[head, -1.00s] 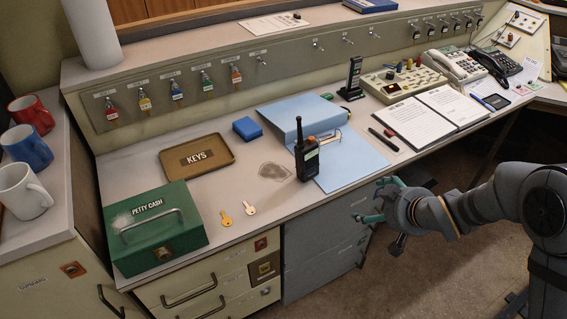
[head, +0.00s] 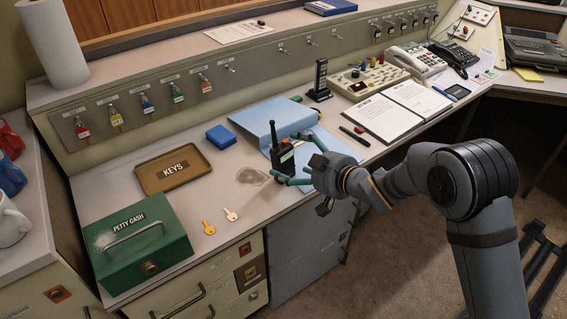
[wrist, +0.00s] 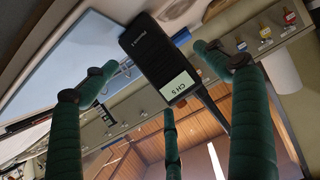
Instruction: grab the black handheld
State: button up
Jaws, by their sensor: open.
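The black handheld (head: 284,160) is a radio with a thin antenna. It stands upright on the desk at the front edge of the blue folder (head: 262,118). My gripper (head: 288,156) is at the radio's right side in the head view, its green fingers open and spread around or beside it. In the wrist view the radio (wrist: 150,50) shows close up between the spread fingers (wrist: 155,80), with a "CH 5" label and the antenna pointing down-right. I see no clear contact; the gripper hides part of the radio's right side in the head view.
A small blue box (head: 221,137) sits behind. A second black device (head: 320,78) stands in a holder at the back. An open binder (head: 381,118) lies right.

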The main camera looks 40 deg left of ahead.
aim_at(291, 158)
jog(key=x, duration=0.3)
jog(key=shift+w+a+f, duration=0.15)
jog(key=shift+a+f, duration=0.05)
jog(key=shift+a, duration=0.15)
jog(key=shift+c, duration=1)
jog(key=shift+r, duration=0.1)
jog(key=c, duration=1.4)
